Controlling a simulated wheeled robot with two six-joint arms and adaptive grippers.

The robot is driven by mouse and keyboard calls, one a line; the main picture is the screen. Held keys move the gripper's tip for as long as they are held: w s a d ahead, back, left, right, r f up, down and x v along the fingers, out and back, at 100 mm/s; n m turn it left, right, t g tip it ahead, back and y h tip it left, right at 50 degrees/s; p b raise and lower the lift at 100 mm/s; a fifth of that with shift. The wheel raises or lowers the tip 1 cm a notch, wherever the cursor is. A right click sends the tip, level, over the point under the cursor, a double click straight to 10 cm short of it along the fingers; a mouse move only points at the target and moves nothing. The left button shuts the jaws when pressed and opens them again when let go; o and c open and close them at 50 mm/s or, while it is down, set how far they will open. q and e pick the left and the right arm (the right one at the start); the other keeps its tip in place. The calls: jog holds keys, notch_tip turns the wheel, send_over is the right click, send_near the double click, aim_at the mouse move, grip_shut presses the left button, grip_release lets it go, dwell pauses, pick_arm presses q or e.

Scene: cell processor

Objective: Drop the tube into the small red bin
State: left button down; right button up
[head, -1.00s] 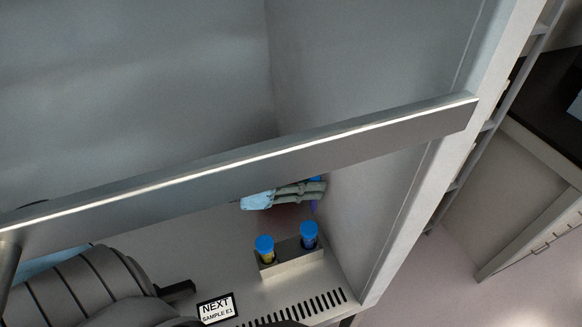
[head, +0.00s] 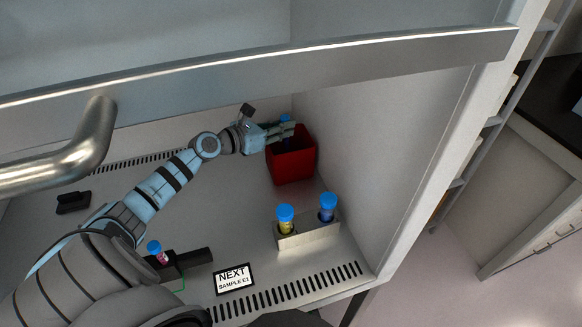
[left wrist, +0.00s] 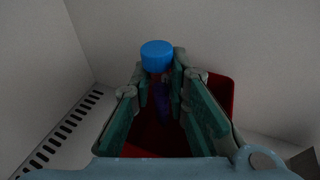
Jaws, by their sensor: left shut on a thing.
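The tube has a blue cap, which shows above the gripper in the head view (head: 285,118) and in the left wrist view (left wrist: 157,56). Its purple body (left wrist: 161,98) hangs between the fingers. My left gripper (head: 284,131) is shut on the tube and sits over the small red bin (head: 293,168), at its upper rim. In the left wrist view the red bin (left wrist: 222,90) lies beneath the fingers. The tube's lower end is hard to see. My right gripper is not in view.
A metal rack (head: 308,236) holds a yellow tube (head: 286,222) and a dark blue tube (head: 327,210) in front of the bin. Another blue-capped tube (head: 155,248) stands by a black holder (head: 195,260). A metal sash bar (head: 400,52) crosses above.

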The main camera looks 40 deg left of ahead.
pick_arm(q)
jog(key=v, duration=0.2)
jog(key=shift+s+d, duration=0.2)
jog(key=shift+s, duration=0.25)
jog(key=c, duration=2)
grip_release()
jog(key=shift+w+d, duration=0.1)
jog(key=o, duration=0.3)
jog(key=shift+w, duration=0.25)
jog(key=shift+o, duration=1.2)
jog(key=shift+w+f, duration=0.25)
jog(key=shift+w, duration=0.1)
notch_tip(320, 180, up, 10)
jog(key=shift+s, duration=0.15)
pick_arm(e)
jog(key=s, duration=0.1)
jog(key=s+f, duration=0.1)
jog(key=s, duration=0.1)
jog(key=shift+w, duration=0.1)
